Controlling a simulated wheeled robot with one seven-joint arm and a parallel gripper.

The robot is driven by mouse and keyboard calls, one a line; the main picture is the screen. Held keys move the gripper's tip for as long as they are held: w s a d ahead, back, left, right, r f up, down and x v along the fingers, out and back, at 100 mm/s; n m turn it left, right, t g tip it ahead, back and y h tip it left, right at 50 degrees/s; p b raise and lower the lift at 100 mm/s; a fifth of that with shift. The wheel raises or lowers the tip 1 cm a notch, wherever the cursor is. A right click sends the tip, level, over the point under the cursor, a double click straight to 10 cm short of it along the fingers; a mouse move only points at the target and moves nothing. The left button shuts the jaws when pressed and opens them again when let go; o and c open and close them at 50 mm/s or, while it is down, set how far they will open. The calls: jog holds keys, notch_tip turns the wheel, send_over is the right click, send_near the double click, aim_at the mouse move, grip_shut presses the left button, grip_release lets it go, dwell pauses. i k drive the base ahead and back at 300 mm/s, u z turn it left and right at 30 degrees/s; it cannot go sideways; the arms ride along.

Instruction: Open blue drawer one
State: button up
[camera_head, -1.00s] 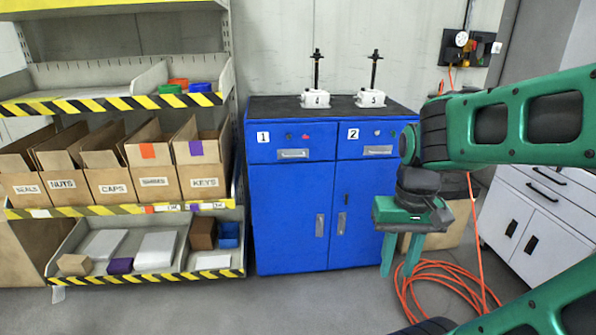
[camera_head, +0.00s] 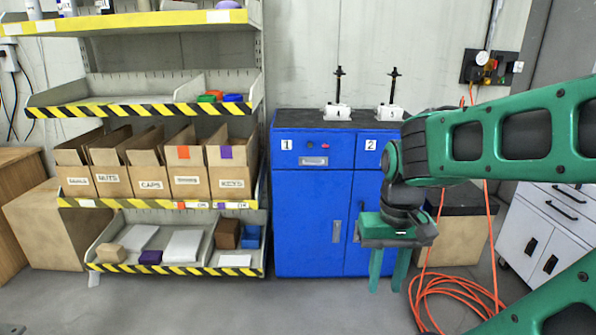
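The blue cabinet (camera_head: 309,222) stands against the back wall. Its top left drawer, blue drawer one (camera_head: 338,150), carries a label "1" and a metal handle (camera_head: 314,161), and looks shut. Drawer two (camera_head: 369,160) is to its right, partly hidden by my arm. My green gripper (camera_head: 388,284) hangs pointing down in front of the cabinet's right side, to the right of and below drawer one. Its two fingers are apart with nothing between them.
Two screw jacks, 4 (camera_head: 338,112) and 5 (camera_head: 391,112), stand on the cabinet top. A shelf rack (camera_head: 150,203) with cardboard boxes is close on the left. An orange hose (camera_head: 455,295) lies on the floor at right. Floor in front of the cabinet is clear.

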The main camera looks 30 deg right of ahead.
aim_at(289, 150)
jog(key=u, duration=0.05)
jog(key=i, duration=1)
jog(key=z, duration=0.05)
